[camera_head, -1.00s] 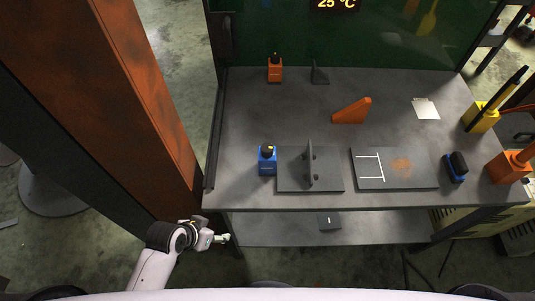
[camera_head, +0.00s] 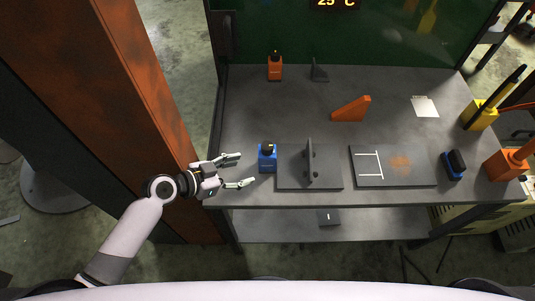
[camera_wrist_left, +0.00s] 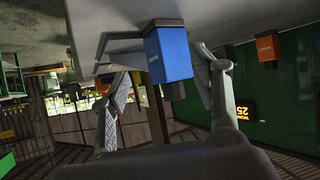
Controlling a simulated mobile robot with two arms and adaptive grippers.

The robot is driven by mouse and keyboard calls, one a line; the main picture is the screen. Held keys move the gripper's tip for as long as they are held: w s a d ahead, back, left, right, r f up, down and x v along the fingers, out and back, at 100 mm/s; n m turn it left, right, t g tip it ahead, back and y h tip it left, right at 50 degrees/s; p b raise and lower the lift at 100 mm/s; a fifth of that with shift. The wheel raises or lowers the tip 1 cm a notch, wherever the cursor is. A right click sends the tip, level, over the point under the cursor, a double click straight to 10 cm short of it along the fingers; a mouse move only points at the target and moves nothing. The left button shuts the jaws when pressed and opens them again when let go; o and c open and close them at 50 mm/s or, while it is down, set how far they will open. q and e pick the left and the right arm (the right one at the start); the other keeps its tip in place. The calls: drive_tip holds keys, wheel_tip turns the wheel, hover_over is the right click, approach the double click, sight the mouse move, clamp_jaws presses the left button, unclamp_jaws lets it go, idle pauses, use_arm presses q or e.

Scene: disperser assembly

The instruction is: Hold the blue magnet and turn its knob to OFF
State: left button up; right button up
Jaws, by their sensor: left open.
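The blue magnet (camera_head: 267,161) stands upright on the grey table, at the left edge of a dark plate. My right gripper is not in view.
A dark plate (camera_head: 289,181) with an upright bracket (camera_head: 309,160) is right of the magnet. An orange magnet (camera_head: 275,69) stands at the back. A marked plate (camera_head: 395,179), an orange wedge (camera_head: 351,109) and a blue-black brush-like item (camera_head: 454,164) lie further right.

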sight(260, 163)
use_arm(q)
drive_tip(key=shift+w, duration=0.55)
drive_tip(key=b+x, duration=0.3)
drive_tip(key=x, duration=0.4)
drive_tip(key=shift+w+d+f, duration=0.15)
drive_tip(key=shift+d+f, duration=0.05)
drive_tip(key=shift+d, duration=0.15)
drive_tip(key=shift+w+d+f+b, duration=0.3)
drive_tip(key=shift+d+b, duration=0.15)
drive_tip(key=shift+w+d, duration=0.15)
drive_tip(key=shift+d, duration=0.1)
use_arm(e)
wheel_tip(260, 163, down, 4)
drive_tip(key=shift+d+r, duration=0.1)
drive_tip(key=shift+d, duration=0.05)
use_arm(q)
drive_tip(key=shift+o, duration=0.4)
drive_tip(key=c, duration=1.1)
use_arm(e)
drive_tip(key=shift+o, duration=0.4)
